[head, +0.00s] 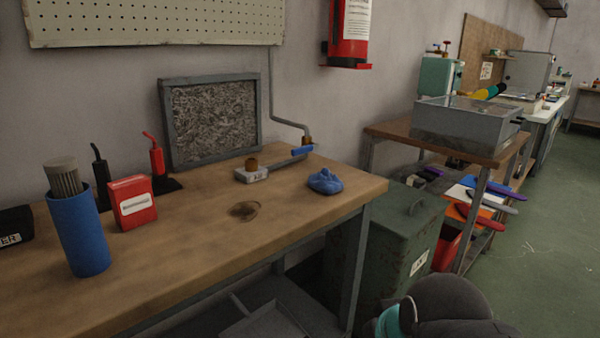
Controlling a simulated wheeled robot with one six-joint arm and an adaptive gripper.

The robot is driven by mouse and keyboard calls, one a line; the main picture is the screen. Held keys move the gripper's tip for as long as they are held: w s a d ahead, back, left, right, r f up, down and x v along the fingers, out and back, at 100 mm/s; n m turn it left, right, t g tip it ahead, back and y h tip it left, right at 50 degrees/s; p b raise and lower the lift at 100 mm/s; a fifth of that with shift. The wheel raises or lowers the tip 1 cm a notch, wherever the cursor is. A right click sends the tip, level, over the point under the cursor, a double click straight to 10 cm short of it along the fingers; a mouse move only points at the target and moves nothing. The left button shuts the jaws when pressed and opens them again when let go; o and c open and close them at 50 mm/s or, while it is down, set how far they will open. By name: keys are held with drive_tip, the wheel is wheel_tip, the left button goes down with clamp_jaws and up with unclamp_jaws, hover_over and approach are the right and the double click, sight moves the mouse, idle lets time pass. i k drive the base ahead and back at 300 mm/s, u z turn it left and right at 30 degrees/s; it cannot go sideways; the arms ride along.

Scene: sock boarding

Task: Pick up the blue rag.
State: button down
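The blue rag (325,182) lies crumpled in a small heap on the wooden workbench (190,255), near its right end. Nothing covers it from this view. A dark rounded part of my arm with a teal band shows at the bottom right edge, below and to the right of the rag. My gripper's fingers are not in view.
A blue-handled valve on a pipe (285,165) sits just left of and behind the rag. A dark stain (244,210), red box (132,202) and blue cup (78,235) are farther left. A green bin (385,250) stands beyond the bench's right end.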

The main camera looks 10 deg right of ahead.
sight(324, 181)
drive_tip(key=k, duration=0.5)
drive_tip(key=z, duration=1.15)
drive_tip(key=i, duration=0.95)
drive_tip(key=u, duration=1.15)
